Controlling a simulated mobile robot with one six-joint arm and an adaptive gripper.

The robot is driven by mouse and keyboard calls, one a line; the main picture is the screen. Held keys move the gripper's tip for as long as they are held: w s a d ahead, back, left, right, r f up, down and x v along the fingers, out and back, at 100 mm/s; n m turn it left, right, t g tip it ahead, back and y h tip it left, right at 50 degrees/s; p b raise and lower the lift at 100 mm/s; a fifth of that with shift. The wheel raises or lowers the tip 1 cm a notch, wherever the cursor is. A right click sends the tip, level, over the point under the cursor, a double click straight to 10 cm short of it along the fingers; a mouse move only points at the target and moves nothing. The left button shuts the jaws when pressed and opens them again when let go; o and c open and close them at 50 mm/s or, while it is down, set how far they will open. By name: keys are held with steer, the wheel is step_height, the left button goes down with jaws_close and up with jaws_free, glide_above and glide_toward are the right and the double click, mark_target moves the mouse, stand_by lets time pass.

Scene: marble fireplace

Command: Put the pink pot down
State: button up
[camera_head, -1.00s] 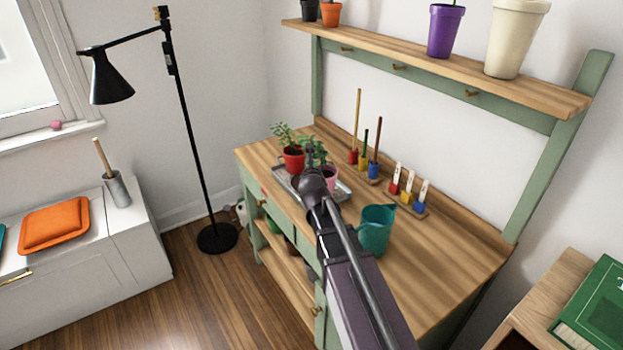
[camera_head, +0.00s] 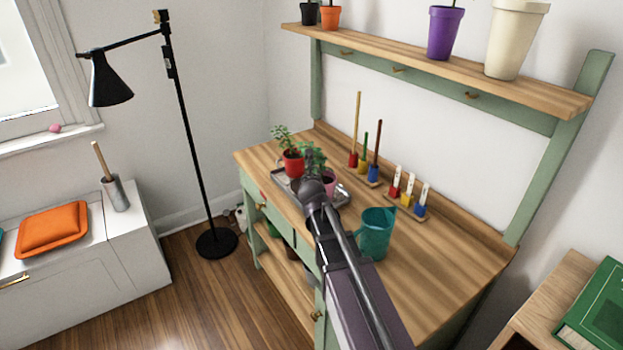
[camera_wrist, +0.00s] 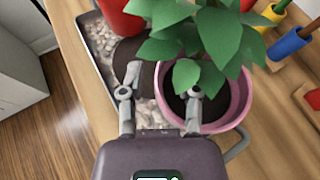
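The pink pot (camera_wrist: 238,100) with a leafy green plant (camera_wrist: 195,35) is at the right of my fingers in the wrist view. It also shows in the head view (camera_head: 331,184), partly behind my wrist, over the tray's right part. My gripper (camera_wrist: 162,85) has its fingers apart, straddling the near left rim: one finger is outside the pot, the other over its inside. A gap shows between the fingers and the thin wall. The pot looks upright; its base is hidden, so its contact with the pebble tray (camera_wrist: 97,62) cannot be seen.
A red pot (camera_head: 293,164) with a plant stands on the tray at the left. A dark round thing (camera_wrist: 132,52) lies beside the pink pot. A teal pitcher (camera_head: 376,235) and coloured tools in stands (camera_head: 373,172) are to the right. The bench front right is clear.

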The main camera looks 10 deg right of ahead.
steer(key=shift+r, duration=0.15)
steer(key=p+v, duration=0.4)
steer(key=v, duration=0.8)
steer(key=shift+p, duration=0.4)
steer(key=shift+d, duration=0.1)
stand_by(0.4)
steer(key=s+d+m+g+y+p, duration=0.1)
steer(key=s+m+g+p, duration=0.5)
steer(key=m, duration=1.1)
steer(key=s+m+g+y+p, duration=0.1)
steer(key=s+m+g+p, duration=0.4)
steer(key=s+m, duration=0.6)
steer(key=m+g, duration=0.2)
steer(key=m, duration=0.5)
steer(key=shift+s+d+p, duration=0.15)
steer(key=shift+d+p, duration=0.25)
